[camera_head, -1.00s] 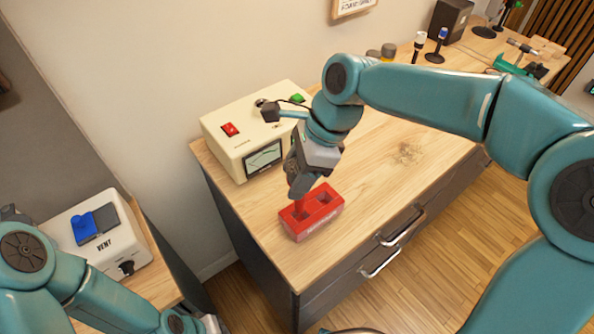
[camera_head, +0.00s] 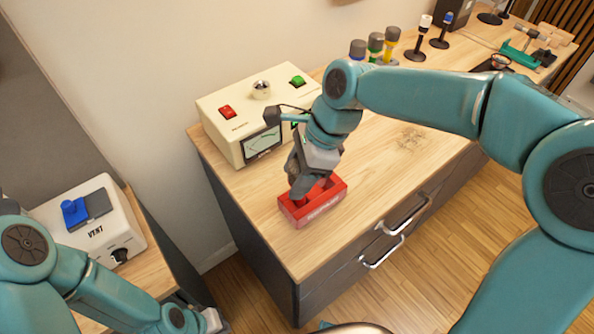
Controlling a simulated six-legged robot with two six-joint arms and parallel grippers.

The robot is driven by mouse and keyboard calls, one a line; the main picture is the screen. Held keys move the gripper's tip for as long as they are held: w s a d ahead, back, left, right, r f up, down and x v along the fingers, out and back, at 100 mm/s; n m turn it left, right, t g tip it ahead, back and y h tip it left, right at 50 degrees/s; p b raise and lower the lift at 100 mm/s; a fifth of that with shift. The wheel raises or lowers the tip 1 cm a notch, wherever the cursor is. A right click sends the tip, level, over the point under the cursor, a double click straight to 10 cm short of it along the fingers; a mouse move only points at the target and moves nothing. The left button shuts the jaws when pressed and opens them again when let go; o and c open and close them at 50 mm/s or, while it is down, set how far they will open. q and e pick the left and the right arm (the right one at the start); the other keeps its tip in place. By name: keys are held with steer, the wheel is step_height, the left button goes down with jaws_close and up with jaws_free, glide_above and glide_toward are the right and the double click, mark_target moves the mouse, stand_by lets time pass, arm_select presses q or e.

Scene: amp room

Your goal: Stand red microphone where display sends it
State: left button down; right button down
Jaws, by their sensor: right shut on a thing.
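My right gripper (camera_head: 298,192) is shut at the left part of a red block (camera_head: 325,207) with recesses in its top, near the front left of the wooden bench. The red microphone is almost wholly hidden by the gripper and block, so its tilt and depth cannot be told. A cream box (camera_head: 226,132) behind it has a meter display (camera_head: 262,145); its reading is too small to tell. My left gripper (camera_head: 214,321) is at the bottom edge, its jaws unclear, away from the block.
Blue (camera_head: 357,52), green (camera_head: 375,47) and yellow (camera_head: 391,43) grey-topped cylinders stand behind my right arm. White-topped (camera_head: 419,38) and blue-topped (camera_head: 442,30) microphones stand on dark bases. A white VENT box (camera_head: 95,222) is at left.

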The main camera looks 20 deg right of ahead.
steer(key=shift+c, duration=1.6)
jaws_free()
steer(key=p+v, duration=0.1)
steer(key=v, duration=1.5)
steer(key=shift+r+p, duration=0.2)
steer(key=shift+p, duration=0.15)
steer(key=shift+s, duration=0.15)
